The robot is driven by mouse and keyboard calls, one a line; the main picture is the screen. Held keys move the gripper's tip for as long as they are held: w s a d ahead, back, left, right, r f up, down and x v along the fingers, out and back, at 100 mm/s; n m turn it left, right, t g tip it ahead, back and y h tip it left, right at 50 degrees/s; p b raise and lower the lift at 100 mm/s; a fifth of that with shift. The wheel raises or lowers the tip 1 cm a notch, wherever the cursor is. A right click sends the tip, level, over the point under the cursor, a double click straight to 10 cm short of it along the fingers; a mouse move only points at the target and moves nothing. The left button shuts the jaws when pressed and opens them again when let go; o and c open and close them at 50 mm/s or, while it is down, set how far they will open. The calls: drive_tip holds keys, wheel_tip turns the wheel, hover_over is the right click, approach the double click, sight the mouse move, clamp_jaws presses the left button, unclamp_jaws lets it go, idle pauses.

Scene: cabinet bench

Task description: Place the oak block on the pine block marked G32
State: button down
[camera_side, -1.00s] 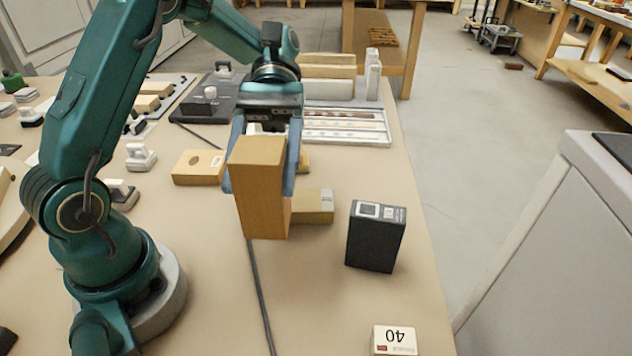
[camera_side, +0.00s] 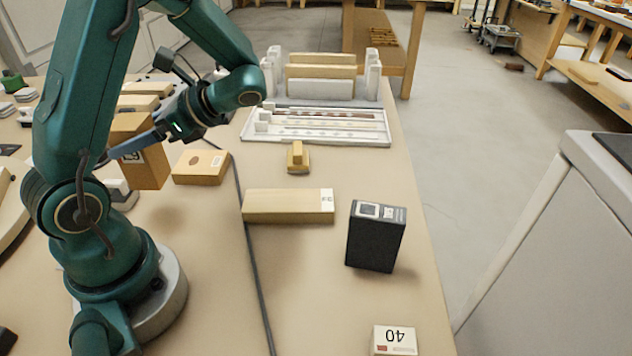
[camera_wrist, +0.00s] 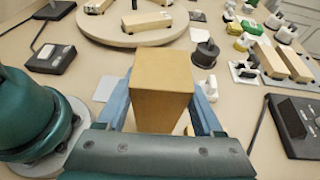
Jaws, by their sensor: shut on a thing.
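A tall golden-brown wooden block, which looks like the oak block (camera_side: 150,166), is held upright above the bench at the left in the side view. My gripper (camera_side: 112,154) is shut on it, with a blue finger across its face. In the wrist view the block (camera_wrist: 161,85) stands between the two fingers of my gripper (camera_wrist: 160,103). A long pale block (camera_side: 285,206), pine by its look, lies flat mid-bench with a small label at its right end. I cannot read the label as G32. Several other pale blocks lie on a round tan board (camera_wrist: 130,38).
A black box (camera_side: 376,236) stands right of the pale block. A block with an oval mark (camera_side: 200,167), a small knobbed wooden piece (camera_side: 298,158) and a white tray (camera_side: 330,136) are farther back. A cable (camera_side: 254,270) crosses the bench. The front middle is mostly clear.

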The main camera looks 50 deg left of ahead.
drive_tip(key=a+r+m+t+y, duration=0.4)
drive_tip(key=a+r+m+t, duration=0.1)
drive_tip(key=a+r, duration=0.25)
drive_tip(key=shift+w+d+f, duration=0.45)
drive_tip(key=shift+w+f, duration=1.35)
drive_tip(key=shift+f, duration=0.05)
drive_tip(key=shift+w+d+f, duration=0.4)
drive_tip(key=shift+w+f, duration=1.35)
drive_tip(key=shift+f, duration=0.1)
drive_tip(key=shift+w+d+f, duration=0.45)
drive_tip(key=shift+w+f, duration=1.35)
drive_tip(key=shift+f, duration=0.05)
drive_tip(key=shift+f, duration=0.1)
drive_tip(key=shift+c, duration=0.2)
unclamp_jaws()
drive_tip(key=shift+h, duration=0.3)
